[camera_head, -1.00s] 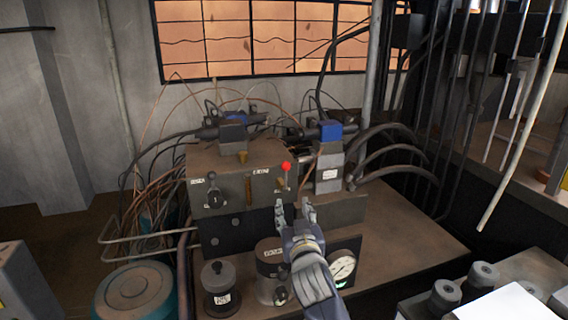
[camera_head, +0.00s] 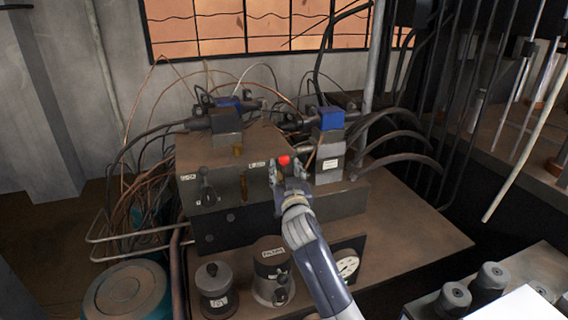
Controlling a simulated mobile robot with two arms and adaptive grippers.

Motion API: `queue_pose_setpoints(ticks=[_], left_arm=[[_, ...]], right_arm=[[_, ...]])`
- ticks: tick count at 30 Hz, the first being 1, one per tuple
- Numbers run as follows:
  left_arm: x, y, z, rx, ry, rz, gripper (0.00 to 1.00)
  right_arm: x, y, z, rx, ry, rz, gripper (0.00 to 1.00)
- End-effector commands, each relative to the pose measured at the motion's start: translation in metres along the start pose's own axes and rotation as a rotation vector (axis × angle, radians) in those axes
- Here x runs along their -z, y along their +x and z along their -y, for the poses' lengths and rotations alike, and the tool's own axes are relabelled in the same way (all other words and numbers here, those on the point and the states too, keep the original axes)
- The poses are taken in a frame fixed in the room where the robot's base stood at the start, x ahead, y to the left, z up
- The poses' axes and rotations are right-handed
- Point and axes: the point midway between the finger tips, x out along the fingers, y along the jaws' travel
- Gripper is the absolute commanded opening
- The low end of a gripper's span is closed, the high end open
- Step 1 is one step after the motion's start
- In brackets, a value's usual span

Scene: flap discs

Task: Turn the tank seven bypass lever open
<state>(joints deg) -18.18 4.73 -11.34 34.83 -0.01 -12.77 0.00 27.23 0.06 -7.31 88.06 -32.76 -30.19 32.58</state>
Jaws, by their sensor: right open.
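A lever with a red knob (camera_head: 284,160) stands on the front face of a brown metal valve block (camera_head: 236,190). My right gripper (camera_head: 287,172) is open at this lever, with its fingers on either side just below the red knob. I cannot tell whether the fingers touch it. The lower part of the lever is hidden behind the gripper. A second, dark lever (camera_head: 208,190) sits on the left of the same face. The small labels above both levers are too blurred to read, so I cannot tell which one is tank seven's. My left gripper is not in view.
Blue-topped valves (camera_head: 330,118) with hoses stand behind and to the right. A black-knobbed canister (camera_head: 216,287), a labelled cylinder (camera_head: 271,268) and a round gauge (camera_head: 347,265) stand in front of the block. The bench top (camera_head: 410,225) is bare at the right.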

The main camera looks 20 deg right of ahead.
Motion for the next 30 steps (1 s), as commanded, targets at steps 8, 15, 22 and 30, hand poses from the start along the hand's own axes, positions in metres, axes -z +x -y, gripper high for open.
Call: queue_pose_setpoints(ticks=[8,15,22,30], left_arm=[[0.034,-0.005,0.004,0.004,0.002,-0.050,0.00],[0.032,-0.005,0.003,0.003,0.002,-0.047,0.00],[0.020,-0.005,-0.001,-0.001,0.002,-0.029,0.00],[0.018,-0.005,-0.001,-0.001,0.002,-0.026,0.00]], right_arm=[[0.001,0.028,0.000,0.000,0.000,0.000,0.45],[0.001,0.034,0.000,0.001,0.001,-0.001,0.45],[0.000,0.034,0.000,0.001,0.001,-0.001,0.38],[0.000,0.034,0.000,0.001,0.001,0.000,0.00]])
